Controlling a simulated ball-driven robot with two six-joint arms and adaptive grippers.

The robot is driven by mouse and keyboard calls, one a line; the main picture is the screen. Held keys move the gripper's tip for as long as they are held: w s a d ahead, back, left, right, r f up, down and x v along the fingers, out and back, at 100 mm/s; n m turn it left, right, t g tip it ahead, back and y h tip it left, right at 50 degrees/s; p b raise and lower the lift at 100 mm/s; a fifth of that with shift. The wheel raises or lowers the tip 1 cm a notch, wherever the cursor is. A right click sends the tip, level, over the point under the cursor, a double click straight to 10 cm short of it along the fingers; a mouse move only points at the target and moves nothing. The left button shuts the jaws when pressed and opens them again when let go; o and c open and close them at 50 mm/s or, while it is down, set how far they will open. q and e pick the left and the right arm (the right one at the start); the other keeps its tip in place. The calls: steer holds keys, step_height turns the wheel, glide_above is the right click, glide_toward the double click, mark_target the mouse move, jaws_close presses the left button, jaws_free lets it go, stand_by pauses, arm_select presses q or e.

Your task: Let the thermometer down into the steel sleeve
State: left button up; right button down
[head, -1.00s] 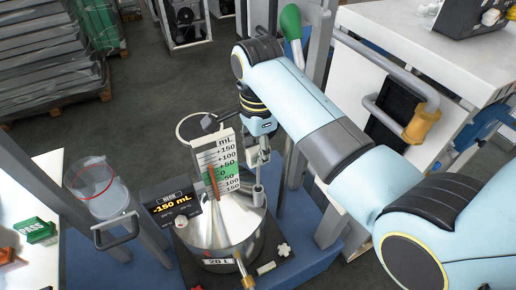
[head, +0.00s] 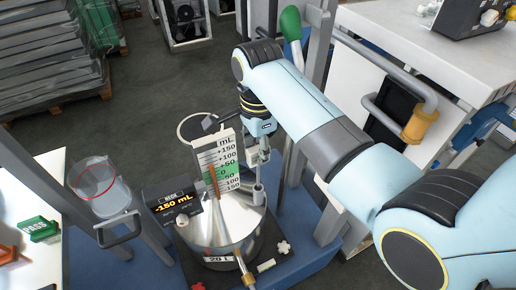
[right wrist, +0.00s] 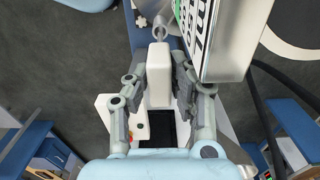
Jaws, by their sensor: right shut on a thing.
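My right gripper (right wrist: 158,85) is shut on the white block-shaped head of the thermometer (right wrist: 159,62), one finger on each side. A thin metal stem runs from the block toward the steel vessel. In the head view the thermometer (head: 264,146) hangs below my right wrist, close beside the white mL scale plate. The steel sleeve (head: 258,196) stands upright on the vessel's shoulder below it. The stem lines up roughly with the sleeve; I cannot tell whether its tip is inside. My left gripper is in neither view.
The steel vessel (head: 230,238) carries the scale plate (head: 227,165) close left of my gripper. A clear jug (head: 97,185) is at the left. A green-handled post (head: 291,24) rises behind my arm.

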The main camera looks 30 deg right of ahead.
steer(key=b, duration=0.3)
glide_above(258, 185)
steer(key=shift+w+d+f, duration=0.1)
steer(key=shift+f, duration=1.4)
steer(key=shift+w+d+f, duration=0.1)
steer(key=shift+f, duration=1.35)
steer(key=c, duration=1.1)
jaws_free()
step_height(258, 185, up, 12)
steer(key=shift+r, duration=0.1)
